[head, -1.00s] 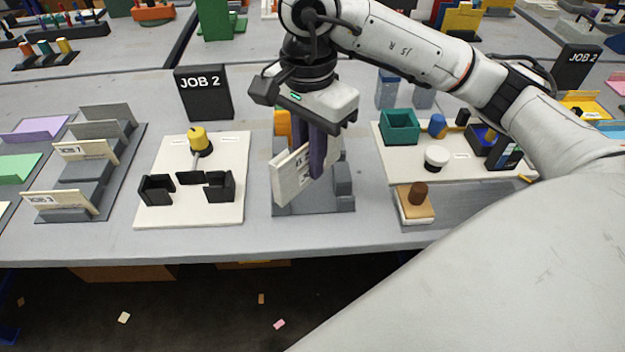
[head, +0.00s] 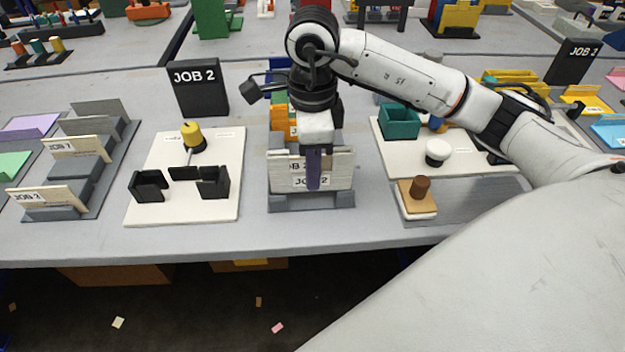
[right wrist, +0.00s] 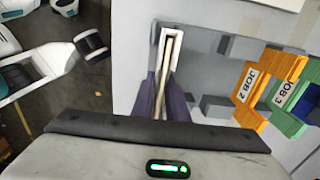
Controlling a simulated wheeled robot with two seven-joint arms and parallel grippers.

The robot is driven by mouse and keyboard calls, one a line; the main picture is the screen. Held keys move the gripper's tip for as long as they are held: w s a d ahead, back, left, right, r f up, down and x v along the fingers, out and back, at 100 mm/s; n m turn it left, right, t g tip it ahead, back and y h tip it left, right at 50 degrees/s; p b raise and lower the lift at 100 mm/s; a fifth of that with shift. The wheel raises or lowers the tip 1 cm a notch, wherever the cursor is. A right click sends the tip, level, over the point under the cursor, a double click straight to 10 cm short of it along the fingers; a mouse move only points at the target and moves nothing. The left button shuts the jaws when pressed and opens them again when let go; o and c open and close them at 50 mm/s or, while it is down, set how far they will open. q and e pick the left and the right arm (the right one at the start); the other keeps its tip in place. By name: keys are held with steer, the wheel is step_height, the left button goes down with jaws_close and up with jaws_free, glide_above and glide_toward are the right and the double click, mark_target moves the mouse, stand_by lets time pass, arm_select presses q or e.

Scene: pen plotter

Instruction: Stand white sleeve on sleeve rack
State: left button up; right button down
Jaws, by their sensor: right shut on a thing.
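The white sleeve (head: 340,172) carries a JOB 2 label and faces the head camera broadside, roughly level. My right gripper (head: 313,172) is shut on it, with purple fingers on its faces. In the right wrist view the sleeve (right wrist: 178,36) shows edge-on between the fingers (right wrist: 167,90), with pale sheets inside. The sleeve is over the front of the grey sleeve rack (head: 342,202). I cannot tell whether its lower edge touches the rack. An orange sleeve (right wrist: 250,90) and a green sleeve (right wrist: 290,100) stand behind it in the rack. My left gripper is out of view.
A cream board (head: 215,208) with black holders and a yellow-topped part is to the left. A stepped card rack (head: 120,135) stands farther left. To the right are a teal bin (head: 400,121) and a brown-knobbed block (head: 416,200). A JOB 2 sign (head: 198,95) stands behind.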

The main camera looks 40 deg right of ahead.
steer(key=shift+f, duration=1.55)
steer(key=shift+f, duration=0.1)
steer(key=shift+f+b, duration=0.15)
steer(key=shift+b, duration=0.15)
steer(key=c, duration=1.7)
jaws_free()
steer(key=shift+c, duration=0.2)
